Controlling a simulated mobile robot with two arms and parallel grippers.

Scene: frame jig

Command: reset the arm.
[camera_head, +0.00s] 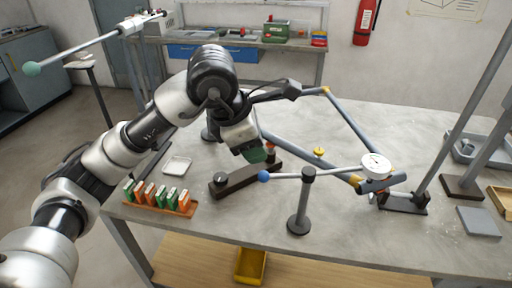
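A thin metal arm with a blue ball end (264,176) rests across a dark post (300,205) on the table. Its right end reaches a round white dial gauge (376,164) at the frame's lower corner. The frame of grey tubes (348,120) with yellow joints stands behind it. My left gripper (257,156) points down above a dark clamp bar (240,181), just up and left of the blue ball and apart from it. Its fingertips are partly hidden, so I cannot tell whether it is open. My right gripper is not in view.
A rack of green and orange blocks (178,211) and a white dish (177,166) lie at the table's left. Tall slanted posts (462,125) and trays stand at the right. A rod with a green ball (32,68) stands off the table at the upper left.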

